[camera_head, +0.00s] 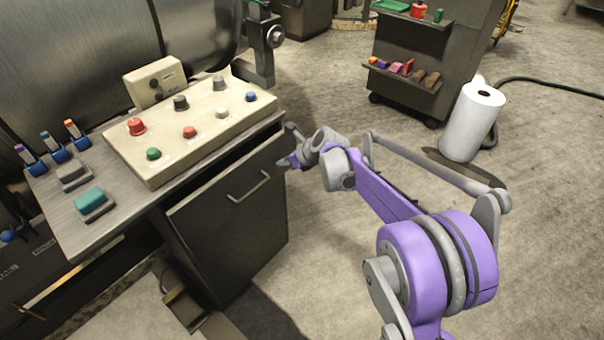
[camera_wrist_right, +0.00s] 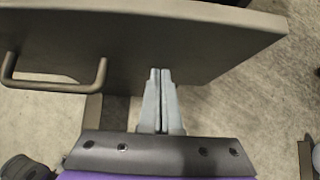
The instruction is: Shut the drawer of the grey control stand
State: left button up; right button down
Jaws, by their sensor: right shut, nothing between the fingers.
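The grey control stand (camera_head: 120,236) stands at the left in the head view. Its dark drawer (camera_head: 222,205) sits under the top and stands out a little, with a narrow dark gap behind its front's upper edge. A bar handle (camera_head: 250,187) is on the drawer front. In the wrist view the drawer front (camera_wrist_right: 190,48) spans the top, with the handle (camera_wrist_right: 55,86) at left. My right gripper (camera_head: 286,162) is shut and empty by the front's right end, right of the handle. Its fingertips (camera_wrist_right: 160,72) overlap the front; contact is unclear. My left gripper is out of view.
A button panel (camera_head: 195,132) and small coloured items, including a teal block (camera_head: 90,201), lie on the stand's top. A dark cart (camera_head: 415,60) and a white paper roll (camera_head: 473,122) stand at the back right. The floor (camera_head: 330,260) before the drawer is clear.

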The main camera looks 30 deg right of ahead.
aim_at(277, 153)
jog(key=w, duration=0.1)
jog(key=w+a, duration=0.1)
jog(key=w, duration=0.2)
jog(key=shift+w+a, duration=0.1)
jog(key=shift+a, duration=0.25)
jog(key=shift+w+a+r, duration=0.1)
jog(key=shift+w, duration=0.15)
jog(key=shift+r, duration=0.1)
